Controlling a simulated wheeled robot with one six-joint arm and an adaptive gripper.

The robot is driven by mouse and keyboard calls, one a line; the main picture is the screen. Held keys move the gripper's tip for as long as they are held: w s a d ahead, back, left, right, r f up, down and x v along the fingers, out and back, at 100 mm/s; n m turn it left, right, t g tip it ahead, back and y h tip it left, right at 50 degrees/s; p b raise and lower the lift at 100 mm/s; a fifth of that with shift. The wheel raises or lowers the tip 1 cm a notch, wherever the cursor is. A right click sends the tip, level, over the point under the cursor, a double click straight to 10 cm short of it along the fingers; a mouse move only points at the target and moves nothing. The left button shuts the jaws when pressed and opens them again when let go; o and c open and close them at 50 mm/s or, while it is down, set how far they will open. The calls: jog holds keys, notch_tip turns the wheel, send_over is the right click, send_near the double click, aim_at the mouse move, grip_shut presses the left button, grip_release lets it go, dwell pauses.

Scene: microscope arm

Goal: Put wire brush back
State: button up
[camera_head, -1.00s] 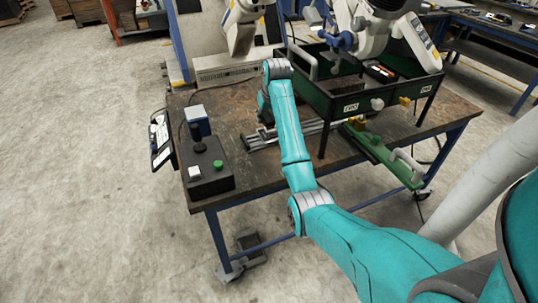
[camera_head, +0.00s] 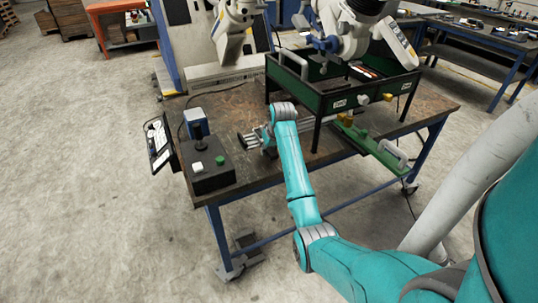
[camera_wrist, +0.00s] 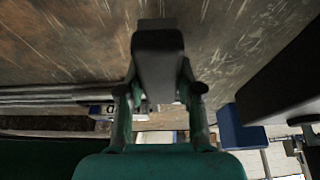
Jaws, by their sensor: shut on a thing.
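My gripper (camera_head: 250,140) is low over the brown workbench (camera_head: 235,105), to the right of the black control box and beside metal rails. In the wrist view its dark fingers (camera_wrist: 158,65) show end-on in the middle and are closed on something. That thing is hidden behind the fingers, apart from perhaps a small grey piece at their far end. I cannot make out the wire brush clearly in either view.
A black control box (camera_head: 210,179) with a joystick and green button stands left of my gripper. White robot arms (camera_head: 355,35) hang behind. Bare bench lies behind my gripper.

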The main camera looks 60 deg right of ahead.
jog(key=shift+f, duration=1.15)
jog(key=shift+f, duration=0.15)
jog(key=o, duration=1.1)
jog(key=v, duration=1.2)
jog(key=shift+w, duration=0.1)
